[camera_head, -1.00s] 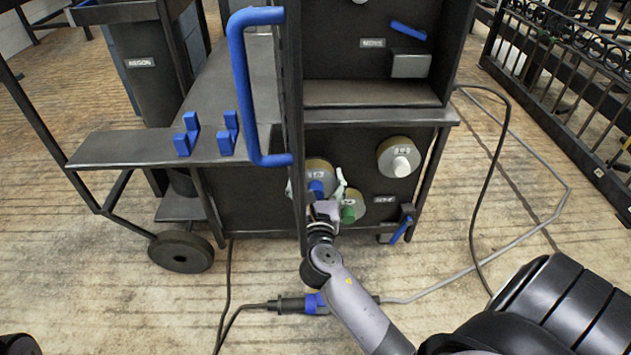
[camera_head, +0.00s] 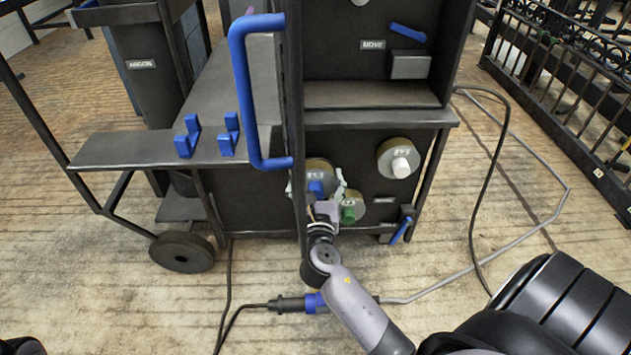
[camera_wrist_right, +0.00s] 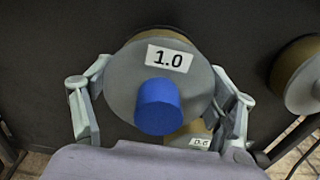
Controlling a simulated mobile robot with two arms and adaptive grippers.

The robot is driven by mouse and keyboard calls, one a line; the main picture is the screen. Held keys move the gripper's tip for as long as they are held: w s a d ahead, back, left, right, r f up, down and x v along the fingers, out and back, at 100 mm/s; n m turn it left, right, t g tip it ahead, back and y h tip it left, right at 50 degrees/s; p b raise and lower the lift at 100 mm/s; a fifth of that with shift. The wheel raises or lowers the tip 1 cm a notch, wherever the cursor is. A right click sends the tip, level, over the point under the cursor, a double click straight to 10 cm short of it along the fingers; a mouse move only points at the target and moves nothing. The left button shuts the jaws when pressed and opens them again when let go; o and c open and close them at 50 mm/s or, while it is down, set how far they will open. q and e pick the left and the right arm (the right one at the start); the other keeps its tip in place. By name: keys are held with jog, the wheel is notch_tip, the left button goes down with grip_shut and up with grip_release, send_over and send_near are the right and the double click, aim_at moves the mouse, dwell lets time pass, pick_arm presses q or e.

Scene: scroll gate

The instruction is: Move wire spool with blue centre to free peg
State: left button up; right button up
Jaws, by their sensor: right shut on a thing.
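The wire spool with the blue centre (camera_head: 317,170) is on the dark lower panel of the cart, partly hidden by a dark upright post. In the right wrist view this spool (camera_wrist_right: 160,90) has a grey face, a label reading 1.0 and a blue hub. My right gripper (camera_head: 317,190) is shut on it, one pale finger on each side of its rim. A green-centred spool (camera_head: 350,208) sits just below right, close to the gripper. A white-centred spool (camera_head: 399,158) sits at the upper right of the panel. I cannot make out a bare peg. My left gripper is not in view.
A blue handle (camera_head: 243,90) stands out in front of the cart, above the gripper. A shelf edge (camera_head: 380,118) overhangs the panel. Blue brackets (camera_head: 187,136) are on the left shelf. A cable with a blue plug (camera_head: 315,302) lies on the floor below my arm.

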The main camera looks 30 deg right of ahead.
jog(key=shift+w+d+r, duration=0.2)
jog(key=shift+w+d, duration=0.15)
jog(key=shift+w, duration=0.25)
jog(key=shift+r+p, duration=0.1)
jog(key=shift+p, duration=0.45)
jog(key=shift+w+d+p, duration=0.15)
jog(key=shift+w+p, duration=0.05)
jog(key=shift+p, duration=0.3)
dwell(0.6)
jog(key=shift+w+d, duration=0.1)
jog(key=shift+w, duration=0.1)
dwell(0.6)
jog(key=o, duration=1.7)
